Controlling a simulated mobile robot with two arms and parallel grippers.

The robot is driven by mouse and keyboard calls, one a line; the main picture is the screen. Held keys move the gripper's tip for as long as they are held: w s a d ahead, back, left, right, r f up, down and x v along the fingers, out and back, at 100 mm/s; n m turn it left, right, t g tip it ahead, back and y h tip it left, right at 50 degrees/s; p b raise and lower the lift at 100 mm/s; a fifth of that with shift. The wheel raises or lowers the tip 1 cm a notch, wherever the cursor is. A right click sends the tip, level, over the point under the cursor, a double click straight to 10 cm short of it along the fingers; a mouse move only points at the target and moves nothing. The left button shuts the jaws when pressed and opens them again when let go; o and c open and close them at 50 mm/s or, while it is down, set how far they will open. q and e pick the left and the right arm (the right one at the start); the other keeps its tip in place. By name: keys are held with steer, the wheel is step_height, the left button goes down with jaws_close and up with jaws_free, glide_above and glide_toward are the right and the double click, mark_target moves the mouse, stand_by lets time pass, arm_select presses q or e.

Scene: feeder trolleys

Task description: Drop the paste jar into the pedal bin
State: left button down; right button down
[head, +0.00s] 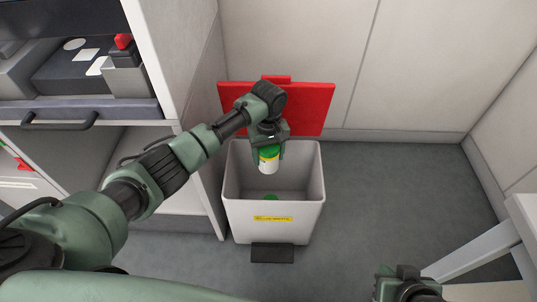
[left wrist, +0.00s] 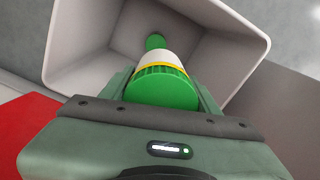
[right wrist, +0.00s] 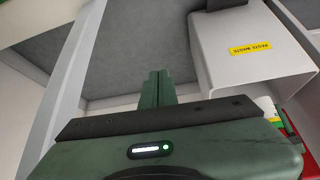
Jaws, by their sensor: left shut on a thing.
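The paste jar (head: 269,161) has a green lid, a white body and a yellow band. My left gripper (head: 269,150) is shut on it and holds it over the open mouth of the pedal bin (head: 272,222). In the left wrist view the jar's green lid (left wrist: 162,88) sits between the fingers, with the bin's inside (left wrist: 105,45) beyond it. The bin is light grey with a yellow label, and its red lid (head: 318,108) stands raised behind. My right gripper (right wrist: 158,88) is shut and empty, low at the right in the head view.
A small green thing (head: 271,197) lies at the bottom of the bin. A trolley or cabinet (head: 190,60) stands close at the bin's left. Grey floor (head: 390,190) is clear to the right, up to a pale frame (head: 475,255). Walls close off the back.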

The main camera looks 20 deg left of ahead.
mark_target(268, 165)
arm_select(q)
steer(key=shift+f+b, duration=0.65)
steer(key=shift+b, duration=0.15)
steer(key=shift+f+b, duration=0.6)
steer(key=shift+b, duration=0.15)
arm_select(e)
steer(key=w+a+r+t+y, duration=0.2)
steer(key=w+a+r+t, duration=0.2)
steer(key=w+r+t, duration=0.55)
arm_select(q)
steer(key=shift+f+b, duration=0.65)
steer(key=shift+b, duration=0.15)
steer(key=shift+f+b, duration=0.55)
steer(key=shift+b, duration=0.15)
arm_select(e)
step_height(268, 165, up, 16)
steer(key=a+t+y, duration=0.2)
steer(key=t+y, duration=0.1)
steer(key=t, duration=0.4)
steer(key=shift+s+n, duration=0.2)
steer(key=shift+n, duration=0.2)
steer(key=shift+t, duration=0.25)
arm_select(q)
steer(key=shift+c, duration=1.5)
jaws_free()
steer(key=shift+f, duration=0.1)
steer(key=shift+f, duration=0.1)
